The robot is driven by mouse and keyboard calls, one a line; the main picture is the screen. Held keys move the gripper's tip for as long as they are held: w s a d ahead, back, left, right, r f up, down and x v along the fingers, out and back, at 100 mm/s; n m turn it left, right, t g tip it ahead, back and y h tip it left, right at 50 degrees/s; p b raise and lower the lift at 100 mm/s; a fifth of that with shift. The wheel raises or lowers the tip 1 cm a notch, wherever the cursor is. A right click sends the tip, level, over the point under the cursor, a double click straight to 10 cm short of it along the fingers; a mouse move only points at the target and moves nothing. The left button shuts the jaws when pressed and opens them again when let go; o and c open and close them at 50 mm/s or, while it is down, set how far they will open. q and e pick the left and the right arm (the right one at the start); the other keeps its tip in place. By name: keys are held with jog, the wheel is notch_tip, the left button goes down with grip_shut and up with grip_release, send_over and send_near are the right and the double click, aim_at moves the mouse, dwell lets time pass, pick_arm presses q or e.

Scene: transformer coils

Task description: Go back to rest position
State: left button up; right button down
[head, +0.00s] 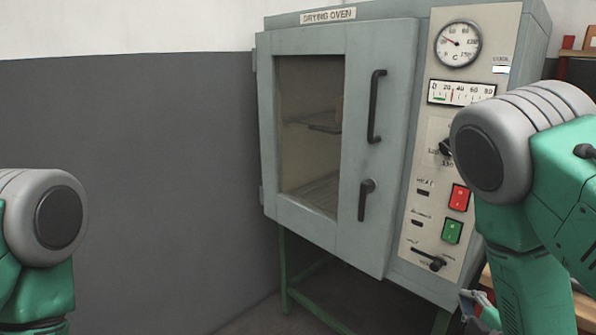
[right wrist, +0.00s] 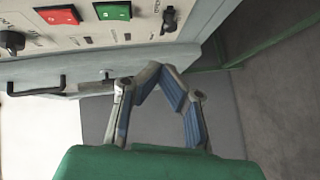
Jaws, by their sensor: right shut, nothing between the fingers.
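My right gripper (head: 478,308) shows small at the bottom of the head view, partly cut off, below the control panel of the drying oven (head: 400,150). In the right wrist view, my right gripper (right wrist: 160,78) is shut and empty, with blue pads on its fingers. It is in front of the oven's lower part, and I see no contact. My left arm shows at the lower left edge of the head view; its gripper is out of the picture.
The oven door (head: 365,215) looks shut or nearly so, with a window, two black handles (head: 376,105) and racks inside. The panel has a red button (head: 459,197) and a green button (head: 452,231). A green stand (head: 283,265) carries the oven. A shelf (head: 575,54) is at right.

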jog(key=s+a+f+m+g, duration=0.3)
jog(key=s+f+m+g, duration=0.2)
jog(key=s+f, duration=0.45)
jog(key=s+a+f+m+g+y, duration=0.1)
jog(key=s+f+m+g, duration=0.3)
jog(key=s, duration=0.5)
jog(key=s+a+f+m+g+y, duration=0.1)
jog(key=s+a+f+m+g, duration=0.3)
jog(key=s+f, duration=0.3)
jog(key=s+g, duration=0.1)
jog(key=s, duration=0.1)
jog(key=shift+s+a+f+m+g, duration=0.15)
jog(key=shift+s+f+m+g, duration=0.15)
jog(key=shift+g, duration=0.1)
pick_arm(q)
jog(key=shift+a, duration=0.2)
pick_arm(e)
jog(key=shift+a+r, duration=0.1)
jog(key=shift+a, duration=0.1)
